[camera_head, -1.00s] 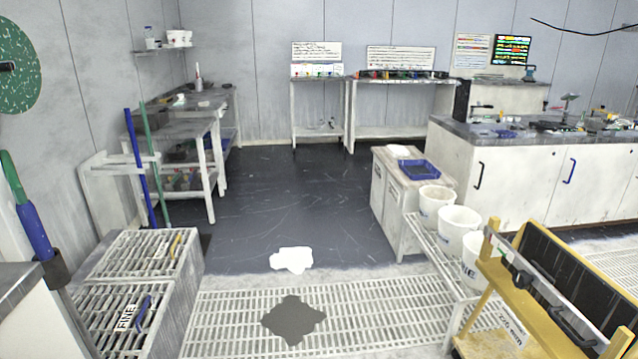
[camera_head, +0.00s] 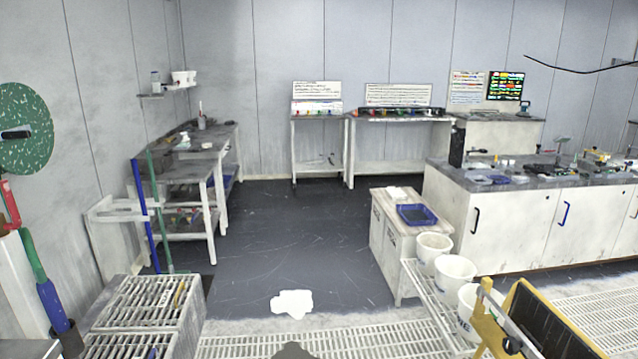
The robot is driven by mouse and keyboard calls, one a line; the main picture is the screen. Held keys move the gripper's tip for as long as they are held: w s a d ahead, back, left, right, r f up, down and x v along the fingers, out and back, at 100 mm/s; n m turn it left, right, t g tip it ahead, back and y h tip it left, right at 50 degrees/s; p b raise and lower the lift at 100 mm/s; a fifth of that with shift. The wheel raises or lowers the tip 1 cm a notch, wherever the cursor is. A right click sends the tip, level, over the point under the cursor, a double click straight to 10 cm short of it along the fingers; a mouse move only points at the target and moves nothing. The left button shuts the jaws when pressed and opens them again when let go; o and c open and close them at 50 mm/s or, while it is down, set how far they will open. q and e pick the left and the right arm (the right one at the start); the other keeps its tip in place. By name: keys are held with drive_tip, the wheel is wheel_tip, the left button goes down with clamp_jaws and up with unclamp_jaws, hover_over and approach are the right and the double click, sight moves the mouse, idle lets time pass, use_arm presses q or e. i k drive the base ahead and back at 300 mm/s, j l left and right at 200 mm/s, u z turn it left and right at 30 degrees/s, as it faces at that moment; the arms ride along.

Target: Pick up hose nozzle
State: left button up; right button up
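I cannot make out a hose nozzle for certain. A thin black hose or cable (camera_head: 580,70) hangs in a curve at the upper right, and no nozzle shows on it. At the left edge, a red-topped thing (camera_head: 9,205) and a green and blue handle (camera_head: 45,278) stand upright; I cannot tell whether either is part of a hose. Neither of my grippers is in view.
Slatted crates (camera_head: 150,301) stand at the lower left, and a yellow rack (camera_head: 489,328) at the lower right. White buckets (camera_head: 433,251) line a shelf beside a small cabinet (camera_head: 391,243). The dark floor (camera_head: 290,235) is open apart from a white patch (camera_head: 292,303).

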sight(46, 289)
drive_tip(key=u, duration=1.45)
